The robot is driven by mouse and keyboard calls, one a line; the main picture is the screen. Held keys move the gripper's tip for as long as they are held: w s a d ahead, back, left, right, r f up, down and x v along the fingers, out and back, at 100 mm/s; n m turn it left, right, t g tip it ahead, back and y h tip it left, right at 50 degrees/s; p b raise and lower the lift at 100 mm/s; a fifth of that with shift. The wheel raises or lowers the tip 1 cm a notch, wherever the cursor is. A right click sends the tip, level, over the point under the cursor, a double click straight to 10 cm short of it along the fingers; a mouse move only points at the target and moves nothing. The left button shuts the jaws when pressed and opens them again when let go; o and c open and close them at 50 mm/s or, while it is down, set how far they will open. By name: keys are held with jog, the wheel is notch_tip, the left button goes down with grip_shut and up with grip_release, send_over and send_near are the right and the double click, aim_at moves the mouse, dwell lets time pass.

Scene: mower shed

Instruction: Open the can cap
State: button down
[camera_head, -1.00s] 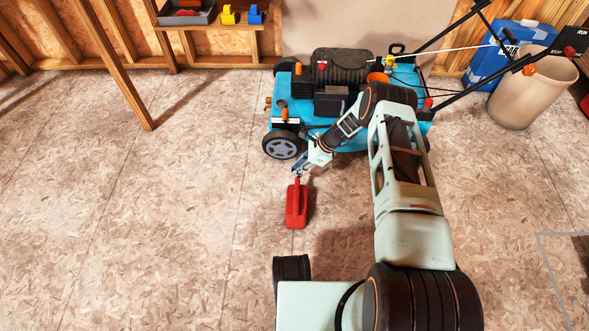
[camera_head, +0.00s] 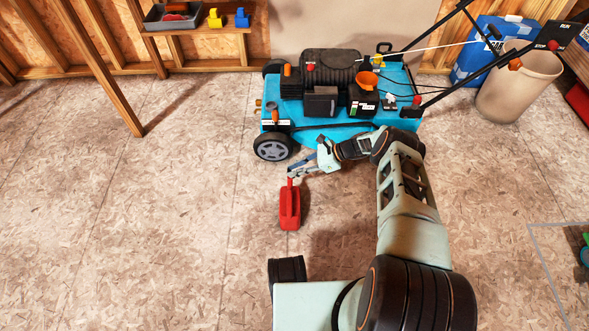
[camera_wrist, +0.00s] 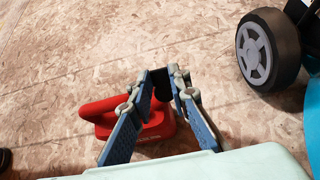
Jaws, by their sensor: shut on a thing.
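The red fuel can (camera_head: 290,208) stands upright on the floor in front of the blue mower. It also shows in the wrist view (camera_wrist: 102,108), partly behind my fingers. My gripper (camera_head: 290,175) reaches in from the right at the top of the can. In the wrist view my gripper (camera_wrist: 168,82) has its two blue fingers close together over the can's top. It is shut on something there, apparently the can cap.
The blue mower (camera_head: 340,138) stands just behind the can, its wheel (camera_head: 274,147) close to my gripper. A beige bin (camera_head: 517,88) and a blue container (camera_head: 489,55) stand at the back right. A wooden post (camera_head: 103,68) is at left. The floor left of the can is clear.

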jog(key=shift+s, duration=0.1)
jog(key=c, duration=1.8)
grip_release()
jog(key=v, duration=1.2)
jog(key=shift+f, duration=0.1)
